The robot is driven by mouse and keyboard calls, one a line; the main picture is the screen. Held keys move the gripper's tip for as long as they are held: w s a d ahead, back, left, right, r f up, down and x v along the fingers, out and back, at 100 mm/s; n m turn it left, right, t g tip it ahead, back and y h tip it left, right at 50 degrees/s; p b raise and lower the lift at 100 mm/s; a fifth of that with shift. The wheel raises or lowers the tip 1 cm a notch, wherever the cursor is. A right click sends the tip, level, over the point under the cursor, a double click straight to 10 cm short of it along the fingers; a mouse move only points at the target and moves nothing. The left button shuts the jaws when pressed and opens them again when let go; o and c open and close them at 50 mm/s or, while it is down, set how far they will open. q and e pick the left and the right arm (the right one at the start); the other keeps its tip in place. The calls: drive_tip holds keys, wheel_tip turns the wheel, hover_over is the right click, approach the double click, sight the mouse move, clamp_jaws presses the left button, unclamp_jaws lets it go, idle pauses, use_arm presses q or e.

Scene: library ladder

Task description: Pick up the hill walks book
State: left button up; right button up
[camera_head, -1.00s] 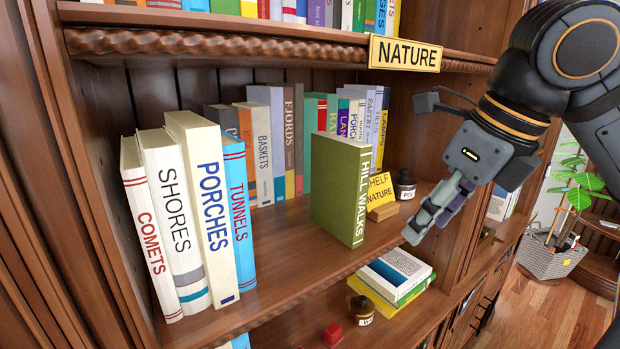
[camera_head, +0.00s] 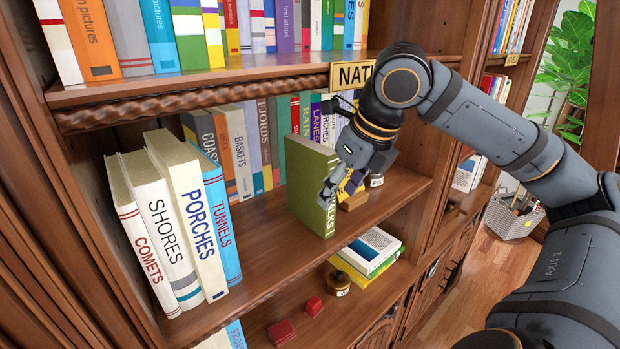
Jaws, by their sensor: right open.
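The green hill walks book (camera_head: 306,185) stands upright on the middle shelf, apart from the books on its left. Its cream page tops face up, and its spine lettering is partly hidden behind my right gripper. My right gripper (camera_head: 328,196) is open at the book's spine, with its fingers in front of the upper spine edge. I cannot tell whether the fingers touch the book. My left gripper is not in view.
The Comets, Shores, Porches and Tunnels books (camera_head: 190,215) stand at the left front of the shelf. A row of books (camera_head: 240,150) stands behind. A nature sign (camera_head: 352,75) hangs on the shelf above. Stacked books (camera_head: 368,252) lie below.

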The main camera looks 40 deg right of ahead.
sight(309, 186)
drive_tip(key=b+x, duration=0.1)
drive_tip(key=x, duration=0.3)
drive_tip(key=shift+w+f+b, duration=0.2)
drive_tip(key=shift+w+b, duration=0.05)
drive_tip(key=shift+b, duration=0.15)
drive_tip(key=shift+w+f, duration=0.25)
drive_tip(key=shift+f, duration=0.15)
drive_tip(key=shift+r, duration=0.1)
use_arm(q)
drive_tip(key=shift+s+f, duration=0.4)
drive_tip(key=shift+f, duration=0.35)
use_arm(e)
clamp_jaws()
